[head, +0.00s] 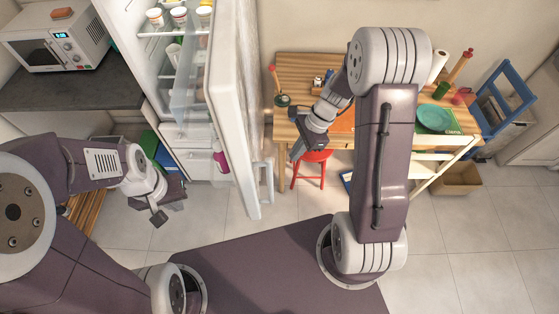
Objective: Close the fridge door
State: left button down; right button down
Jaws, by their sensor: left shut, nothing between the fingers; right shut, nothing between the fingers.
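The white fridge (187,138) stands at the upper middle, with shelves, jars and drawers visible inside. Its door (225,92) is open and swung out toward me, with its edge facing me. The door handle (264,182) shows on the outer, right side. My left gripper (163,210) is shut and empty, low in front of the fridge opening, to the left of the door. My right gripper (297,150) is shut and empty, to the right of the door and its handle, apart from them.
A microwave (60,45) sits on a dark counter (70,88) at the left. A wooden table (290,68) with a turquoise plate (434,118) is at the right, near a red stool (313,168) and a blue chair (505,95). Tiled floor (480,240) is clear at the lower right.

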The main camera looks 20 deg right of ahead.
jog(key=a+f+p, duration=0.1)
jog(key=a+f, duration=0.2)
jog(key=a, duration=0.2)
jog(key=shift+s+a+f+p, duration=0.15)
jog(key=shift+a+f+p, duration=0.05)
jog(key=shift+p, duration=0.15)
